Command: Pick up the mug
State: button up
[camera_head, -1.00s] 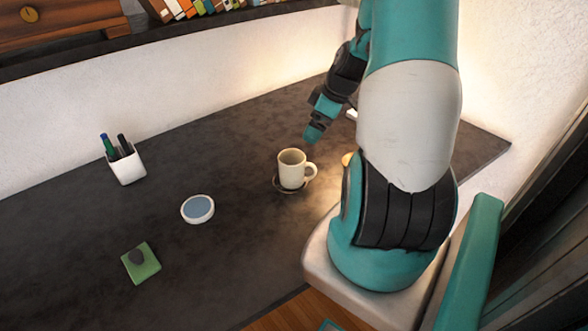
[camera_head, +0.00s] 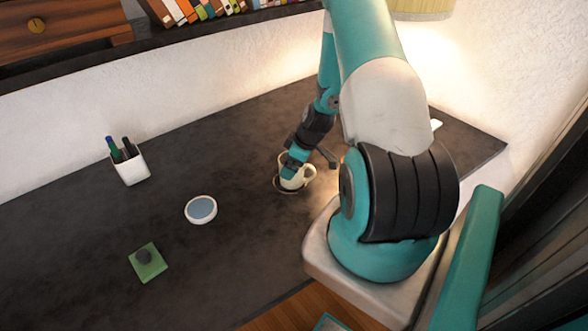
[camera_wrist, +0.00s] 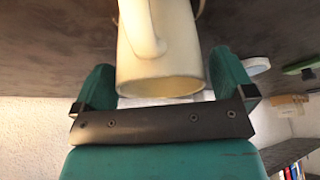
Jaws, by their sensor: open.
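The cream mug (camera_head: 291,183) stands upright on a small dark saucer (camera_head: 279,190) on the dark desk. My gripper (camera_head: 288,172) is at the mug and covers part of it in the head view. In the wrist view the mug (camera_wrist: 160,50) fills the upper middle, its handle towards the camera side. The teal fingers of my gripper (camera_wrist: 165,85) stand apart, one on each side of the mug's rim. A narrow gap shows on the right; on the left I cannot tell whether the finger touches.
A round white dish with a blue-grey inside (camera_head: 201,209) lies left of the mug. A green square with a dark knob (camera_head: 147,262) and a white pen cup (camera_head: 131,166) are farther left. A lamp shade (camera_head: 422,8) is at the back right. The desk between them is clear.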

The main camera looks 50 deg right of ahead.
jog(key=shift+w+f, duration=0.2)
jog(key=shift+f, duration=0.4)
jog(key=c, duration=0.9)
jog(key=shift+r, duration=0.1)
jog(key=shift+c, duration=0.2)
